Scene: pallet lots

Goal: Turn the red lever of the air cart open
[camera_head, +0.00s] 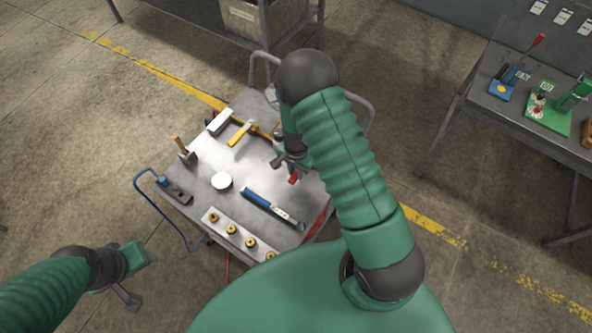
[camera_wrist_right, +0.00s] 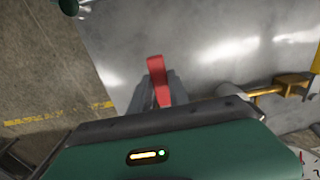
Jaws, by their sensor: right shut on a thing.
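The red lever (camera_head: 294,177) shows as a small red piece at the right part of the grey cart top (camera_head: 205,184). My right gripper (camera_head: 286,164) reaches over the cart and is shut on the lever. In the right wrist view the red lever (camera_wrist_right: 159,82) stands up between the dark fingers of my right gripper (camera_wrist_right: 163,92). The valve body under the lever is hidden by my gripper and arm. My left gripper (camera_head: 141,277) hangs over the floor left of the cart. Its two fingers are spread apart with nothing between them.
On the cart lie a hammer (camera_head: 183,150), a yellow-handled tool (camera_head: 241,132), a white round piece (camera_head: 221,181), a blue-handled wrench (camera_head: 268,206) and a strip with several brass fittings (camera_head: 231,229). A workbench (camera_head: 480,97) stands at the right, a shelf (camera_head: 262,40) behind.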

